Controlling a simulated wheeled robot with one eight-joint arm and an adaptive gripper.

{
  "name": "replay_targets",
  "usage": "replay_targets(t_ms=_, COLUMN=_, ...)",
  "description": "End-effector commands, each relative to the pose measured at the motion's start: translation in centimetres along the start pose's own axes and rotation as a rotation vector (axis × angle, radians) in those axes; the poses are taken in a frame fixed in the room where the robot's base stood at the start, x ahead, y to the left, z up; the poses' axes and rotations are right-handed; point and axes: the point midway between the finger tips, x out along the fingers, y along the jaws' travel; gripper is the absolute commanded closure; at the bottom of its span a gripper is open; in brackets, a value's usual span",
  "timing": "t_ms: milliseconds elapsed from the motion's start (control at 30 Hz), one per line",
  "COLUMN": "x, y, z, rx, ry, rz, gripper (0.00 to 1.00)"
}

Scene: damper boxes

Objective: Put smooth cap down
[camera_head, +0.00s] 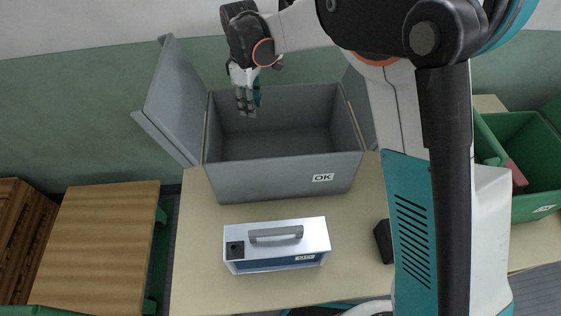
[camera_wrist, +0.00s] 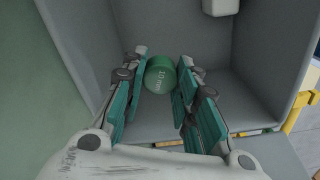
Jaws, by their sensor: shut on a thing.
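In the head view my gripper (camera_head: 246,104) hangs over the back left part of the open grey box marked OK (camera_head: 285,178). The cap is hard to tell from the fingers there. The grey box's inside (camera_wrist: 215,95) lies beneath the cap in the wrist view.
The box's flaps stand open, the left one (camera_head: 172,100) near my gripper. A blue-and-white case with a handle (camera_head: 277,244) stands in front. A green bin (camera_head: 530,160) with items is at right, partly behind my arm. A small white block (camera_wrist: 220,6) shows inside the grey box.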

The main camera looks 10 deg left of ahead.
Motion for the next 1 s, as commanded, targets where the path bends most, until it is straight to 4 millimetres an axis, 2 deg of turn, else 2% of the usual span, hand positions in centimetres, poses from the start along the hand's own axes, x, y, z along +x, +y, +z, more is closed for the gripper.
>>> replay_targets(t_ms=233, x=3.1, y=0.0, z=0.0, rx=0.0, ry=0.0, rz=0.0, gripper=1.0)
replay_targets(t_ms=700, x=14.2, y=0.0, z=0.0, rx=0.001, ry=0.0, rz=0.0, gripper=1.0)
replay_targets(t_ms=800, x=15.7, y=0.0, z=0.0, rx=0.001, ry=0.0, rz=0.0, gripper=1.0)
replay_targets(t_ms=1000, x=16.8, y=0.0, z=0.0, rx=0.001, ry=0.0, rz=0.0, gripper=1.0)
